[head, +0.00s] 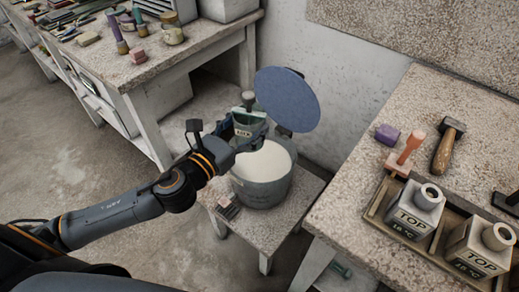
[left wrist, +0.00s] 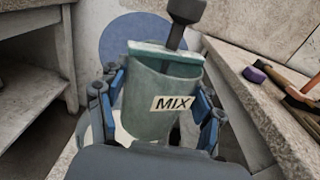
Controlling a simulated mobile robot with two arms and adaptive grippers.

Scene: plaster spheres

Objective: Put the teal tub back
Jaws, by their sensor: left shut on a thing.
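The teal tub (head: 247,124) is a grey-green cup with a label; in the left wrist view the tub (left wrist: 148,88) reads MIX. My left gripper (head: 242,141) is shut on it, with blue fingers on both sides of its wall, as the left wrist view also shows (left wrist: 160,108). The tub looks roughly upright, over or just behind the rim of a grey bucket (head: 262,192) of white material; I cannot tell the gap. A tool with a dark handle (left wrist: 181,22) and pale flat edge is at the tub's mouth. My right gripper is out of view.
The bucket stands on a low stool (head: 238,232), beside a small dark block (head: 228,206). A blue disc (head: 287,98) is behind. The right bench has a mallet (head: 446,146), purple block (head: 387,134) and wooden tray (head: 374,208) with TOP moulds. A cluttered bench (head: 160,62) stands left.

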